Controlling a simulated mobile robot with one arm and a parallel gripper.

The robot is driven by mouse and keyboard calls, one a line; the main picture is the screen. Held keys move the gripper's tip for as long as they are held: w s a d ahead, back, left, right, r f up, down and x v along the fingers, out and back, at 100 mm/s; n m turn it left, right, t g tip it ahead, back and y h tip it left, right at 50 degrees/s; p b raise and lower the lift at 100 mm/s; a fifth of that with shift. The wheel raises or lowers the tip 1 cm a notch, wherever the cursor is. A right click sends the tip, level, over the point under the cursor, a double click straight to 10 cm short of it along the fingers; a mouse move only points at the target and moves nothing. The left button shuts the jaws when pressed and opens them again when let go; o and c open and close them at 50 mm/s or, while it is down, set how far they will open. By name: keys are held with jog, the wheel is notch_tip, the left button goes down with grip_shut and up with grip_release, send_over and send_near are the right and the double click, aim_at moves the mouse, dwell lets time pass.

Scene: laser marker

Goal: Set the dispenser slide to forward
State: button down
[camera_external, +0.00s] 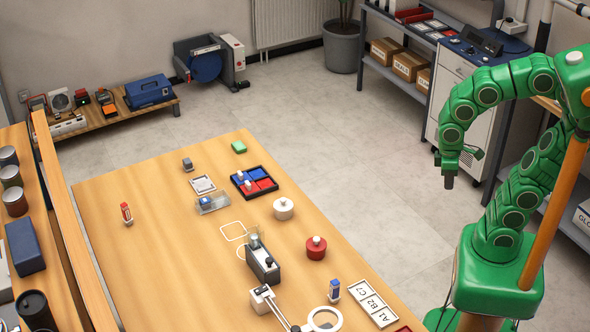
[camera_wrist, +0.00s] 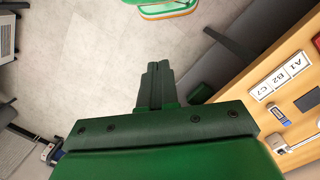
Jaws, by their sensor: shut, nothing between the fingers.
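No part in view is clearly marked as the dispenser slide. My gripper (camera_external: 449,182) hangs in the air right of the table, apart from everything. In the wrist view my gripper (camera_wrist: 157,68) shows its dark fingers shut together and empty, over the grey floor.
On the table (camera_external: 150,265) are a white pot (camera_external: 284,209), a red pot (camera_external: 316,248), a red and blue tray (camera_external: 241,188), a magnifier (camera_external: 325,319) and label cards (camera_external: 374,304), also in the wrist view (camera_wrist: 280,78). A shelf unit stands behind my arm.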

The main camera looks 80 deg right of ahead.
jog(key=w+a+n+t+h, duration=0.15)
jog(key=w+a, duration=0.35)
jog(key=w, duration=0.7)
jog(key=w+a+n+t+h, duration=0.15)
jog(key=w+a, duration=0.45)
jog(key=w, duration=0.6)
jog(key=w+a+f+n+t, duration=0.1)
jog(key=w+a, duration=0.2)
jog(key=a, duration=0.6)
jog(key=w+a+f+n+t+y, duration=0.1)
jog(key=w+a, duration=0.3)
jog(key=a, duration=0.5)
jog(key=w+a+f+n+t, duration=0.1)
jog(key=w+a+t, duration=0.2)
jog(key=a, duration=0.5)
jog(key=shift+w+a+y, duration=0.4)
jog(key=shift+w, duration=0.3)
send_near(267, 269)
notch_tip(267, 269, down, 3)
jog(key=a, duration=0.3)
jog(key=shift+w+d+f, duration=0.1)
jog(key=shift+w+d, duration=0.4)
jog(key=shift+d, duration=0.35)
jog(key=shift+w+d+f, duration=0.15)
jog(key=shift+w+d, duration=0.4)
jog(key=shift+d, duration=0.35)
